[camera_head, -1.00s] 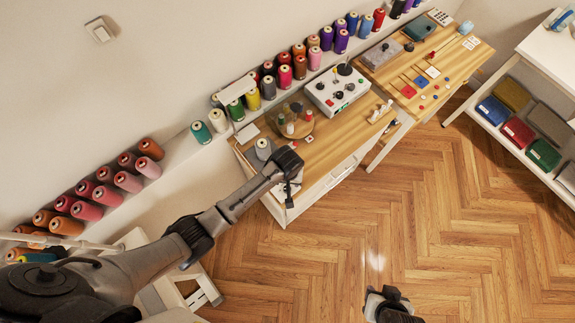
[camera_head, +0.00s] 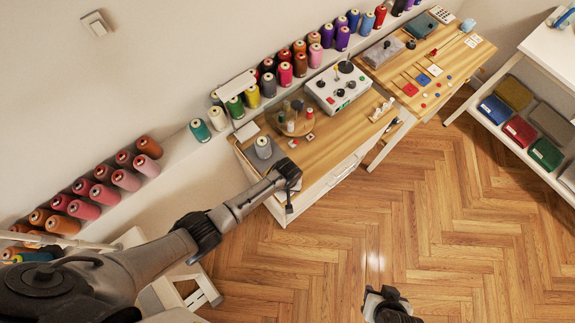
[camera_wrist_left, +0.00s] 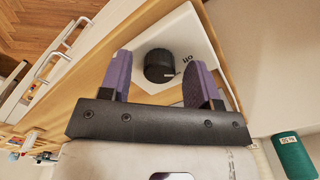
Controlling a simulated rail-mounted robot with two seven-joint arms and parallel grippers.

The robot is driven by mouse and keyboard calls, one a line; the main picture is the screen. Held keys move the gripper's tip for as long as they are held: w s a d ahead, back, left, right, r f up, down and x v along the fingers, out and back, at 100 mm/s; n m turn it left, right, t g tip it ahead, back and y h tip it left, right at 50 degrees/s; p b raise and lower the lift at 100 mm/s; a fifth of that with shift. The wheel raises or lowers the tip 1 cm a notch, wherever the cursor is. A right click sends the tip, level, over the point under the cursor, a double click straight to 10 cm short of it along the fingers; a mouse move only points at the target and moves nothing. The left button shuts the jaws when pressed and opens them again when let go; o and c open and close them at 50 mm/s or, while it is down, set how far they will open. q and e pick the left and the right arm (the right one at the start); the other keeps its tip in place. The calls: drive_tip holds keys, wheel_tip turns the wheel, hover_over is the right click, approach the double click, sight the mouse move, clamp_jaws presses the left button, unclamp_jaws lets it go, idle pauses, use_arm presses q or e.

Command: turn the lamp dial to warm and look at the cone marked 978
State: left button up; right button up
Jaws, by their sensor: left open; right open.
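A black round dial (camera_wrist_left: 158,66) with a pale pointer line sits on a light plate (camera_wrist_left: 196,33) with small dark marks. It shows between the purple fingers of my left gripper (camera_wrist_left: 162,84), which is open around it; I cannot tell whether they touch. In the head view my left gripper (camera_head: 287,180) is over the near left end of the bench, and the dial cannot be made out there. A teal cone (camera_wrist_left: 295,158) carries a white label, too small to read surely. A grey cone (camera_head: 263,147) stands beside my left gripper. My right gripper (camera_head: 384,299) is open and empty.
A control box (camera_head: 336,88) with knobs and a round tray (camera_head: 309,127) with small bottles stand on the wooden bench (camera_head: 340,137). Several thread cones line the wall ledge. A second table (camera_head: 455,70) and a shelf of folded cloth (camera_head: 519,130) are right. The floor is clear.

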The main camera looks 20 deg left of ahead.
use_arm(q)
drive_tip(key=c, duration=0.9)
